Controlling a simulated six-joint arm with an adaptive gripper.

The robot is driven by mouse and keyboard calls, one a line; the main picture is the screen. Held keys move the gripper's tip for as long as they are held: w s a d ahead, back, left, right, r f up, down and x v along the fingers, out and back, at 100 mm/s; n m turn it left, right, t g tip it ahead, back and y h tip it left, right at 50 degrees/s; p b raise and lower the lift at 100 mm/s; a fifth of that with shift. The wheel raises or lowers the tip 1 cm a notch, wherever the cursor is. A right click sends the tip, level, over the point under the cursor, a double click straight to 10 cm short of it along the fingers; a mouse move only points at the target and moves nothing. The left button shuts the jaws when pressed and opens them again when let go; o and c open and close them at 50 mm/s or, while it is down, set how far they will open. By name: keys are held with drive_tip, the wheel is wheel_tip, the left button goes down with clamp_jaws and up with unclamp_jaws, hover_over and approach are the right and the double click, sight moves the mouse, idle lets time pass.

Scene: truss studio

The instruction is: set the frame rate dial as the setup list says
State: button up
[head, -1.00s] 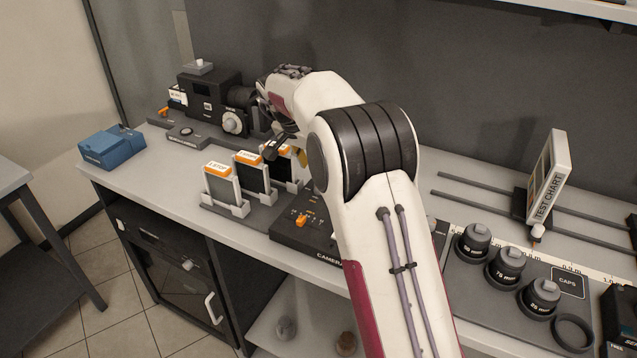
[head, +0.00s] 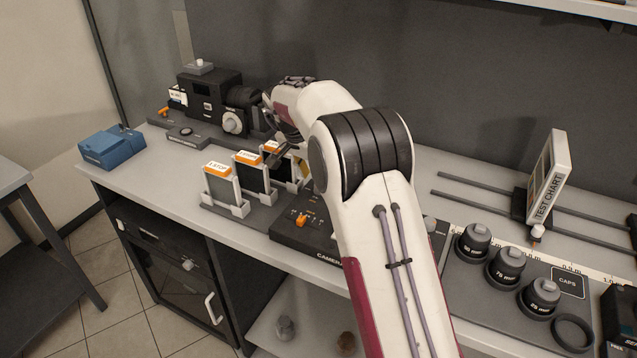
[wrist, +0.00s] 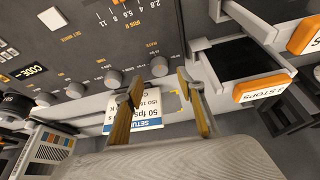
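In the wrist view, my gripper (wrist: 153,86) is open and empty, with a wide gap between its yellow-padded fingers. A grey panel lies ahead of it with several round knobs in a row. One knob (wrist: 157,66) shows in line with the gap, just past the fingertips. Another knob (wrist: 112,80) is to its left. A setup card (wrist: 142,113), partly behind the left finger, reads "SETUP" and "50 fps". In the head view, the camera (head: 208,95) carries a pale round dial (head: 232,122).
Upright filter holders with orange tabs (head: 217,169) stand close to my gripper. A control box (head: 300,222) sits in front, partly behind my arm. A blue box (head: 112,148) is at the left. Lenses (head: 508,262) and a test chart (head: 547,185) stand right.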

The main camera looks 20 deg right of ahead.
drive_tip(key=shift+x, duration=2.35)
drive_tip(key=c, duration=1.1)
